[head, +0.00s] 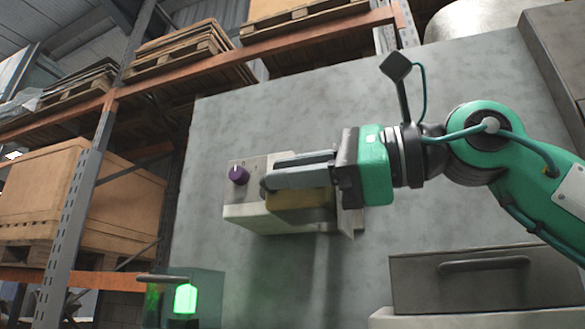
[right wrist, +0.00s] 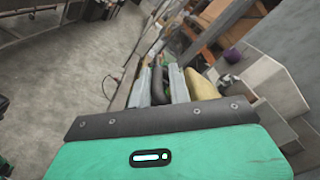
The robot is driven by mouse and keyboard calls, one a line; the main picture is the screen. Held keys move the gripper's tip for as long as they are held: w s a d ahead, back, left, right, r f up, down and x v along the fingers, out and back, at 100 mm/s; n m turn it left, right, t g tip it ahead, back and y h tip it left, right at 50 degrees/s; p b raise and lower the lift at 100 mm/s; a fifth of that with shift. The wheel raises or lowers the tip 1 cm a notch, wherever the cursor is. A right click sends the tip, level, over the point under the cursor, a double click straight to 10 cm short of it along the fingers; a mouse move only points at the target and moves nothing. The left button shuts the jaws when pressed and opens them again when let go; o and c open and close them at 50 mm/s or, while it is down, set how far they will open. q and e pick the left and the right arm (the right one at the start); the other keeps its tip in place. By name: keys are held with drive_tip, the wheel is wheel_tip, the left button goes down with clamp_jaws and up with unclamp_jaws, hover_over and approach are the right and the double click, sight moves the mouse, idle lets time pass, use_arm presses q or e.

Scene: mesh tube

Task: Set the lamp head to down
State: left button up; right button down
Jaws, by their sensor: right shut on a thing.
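My right gripper (head: 273,172) reaches in from the right, in front of a pale box (head: 245,215) on the grey panel. In the right wrist view its fingers (right wrist: 160,80) are closed on a dark curved part (right wrist: 158,88). Its dark end also shows at the fingertips in the head view (head: 264,187). I cannot tell for sure whether this part belongs to the lamp head; the fingers hide much of it. A yellow block (head: 300,199) sits just below the fingers; in the wrist view it is beside the right finger (right wrist: 203,87). My left gripper is out of view.
A purple knob (head: 239,174) is on the box, left of the fingertips. A glowing green light (head: 185,298) stands at lower left, below a grey bar. A grey drawer (head: 485,280) with a handle is at lower right. Racks with pallets (head: 180,52) stand behind.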

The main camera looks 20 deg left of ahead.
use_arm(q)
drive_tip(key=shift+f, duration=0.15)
use_arm(e)
drive_tip(key=shift+a+f, duration=0.3)
drive_tip(key=shift+f, duration=0.45)
drive_tip(key=c, duration=1.6)
unclamp_jaws()
drive_tip(key=shift+o, duration=0.7)
drive_tip(key=shift+s+d+r, duration=0.15)
drive_tip(key=shift+s+d, duration=0.05)
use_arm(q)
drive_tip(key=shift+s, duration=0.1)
use_arm(e)
drive_tip(key=shift+w, duration=0.1)
drive_tip(key=shift+w+d, duration=0.15)
drive_tip(key=shift+d, duration=0.25)
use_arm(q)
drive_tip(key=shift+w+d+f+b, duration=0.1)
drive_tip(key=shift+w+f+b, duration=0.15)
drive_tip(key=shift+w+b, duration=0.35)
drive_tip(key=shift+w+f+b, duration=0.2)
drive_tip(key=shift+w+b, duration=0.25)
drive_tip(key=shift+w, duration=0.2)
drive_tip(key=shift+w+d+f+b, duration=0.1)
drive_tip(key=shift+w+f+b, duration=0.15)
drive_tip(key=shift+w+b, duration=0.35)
use_arm(e)
drive_tip(key=d, duration=1.3)
drive_tip(key=shift+s+r, duration=0.35)
drive_tip(key=shift+s, duration=0.05)
